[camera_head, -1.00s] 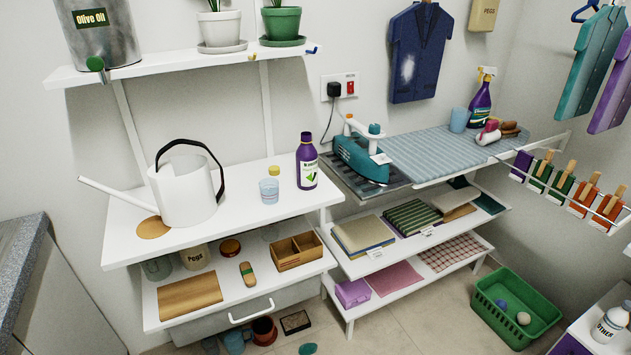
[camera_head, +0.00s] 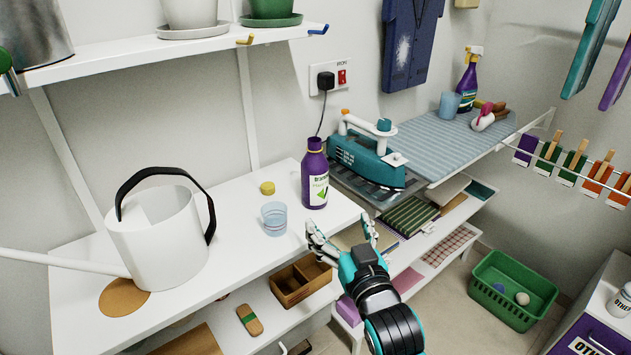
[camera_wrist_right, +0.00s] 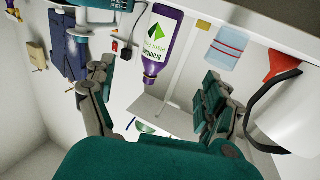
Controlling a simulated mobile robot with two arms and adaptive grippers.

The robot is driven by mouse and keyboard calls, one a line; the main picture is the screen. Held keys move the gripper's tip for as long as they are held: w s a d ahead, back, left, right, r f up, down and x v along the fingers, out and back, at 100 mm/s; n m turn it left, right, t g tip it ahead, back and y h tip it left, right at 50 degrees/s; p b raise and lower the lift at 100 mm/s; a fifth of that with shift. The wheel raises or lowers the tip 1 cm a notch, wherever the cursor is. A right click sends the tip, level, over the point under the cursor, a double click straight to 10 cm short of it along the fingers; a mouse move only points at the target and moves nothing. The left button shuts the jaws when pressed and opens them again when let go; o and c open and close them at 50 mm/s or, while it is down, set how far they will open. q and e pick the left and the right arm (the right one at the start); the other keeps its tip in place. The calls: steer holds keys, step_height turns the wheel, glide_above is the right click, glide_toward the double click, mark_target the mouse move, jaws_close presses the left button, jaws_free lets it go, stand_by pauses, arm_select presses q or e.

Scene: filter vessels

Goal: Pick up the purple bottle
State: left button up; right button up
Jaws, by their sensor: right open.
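The purple bottle (camera_head: 315,175), with a white and green label, stands upright on the white shelf near its right end. My left gripper is not in view.
A clear blue cup (camera_head: 274,218) stands left of the bottle. A white watering can (camera_head: 160,240) is farther left. A teal iron (camera_head: 365,160) stands right of the bottle, beside the ironing surface (camera_head: 440,140). A wooden box (camera_head: 300,280) sits on the lower shelf.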

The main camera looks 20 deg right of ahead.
mark_target(319, 186)
steer(key=w, duration=1)
steer(key=shift+w+p, duration=0.3)
steer(key=shift+p, duration=0.1)
steer(key=shift+w+d+f+p, duration=0.1)
steer(key=shift+w+d+p, duration=0.05)
steer(key=shift+w, duration=1.45)
steer(key=shift+w+d+p, duration=0.15)
steer(key=shift+w, duration=1.4)
steer(key=c, duration=1.5)
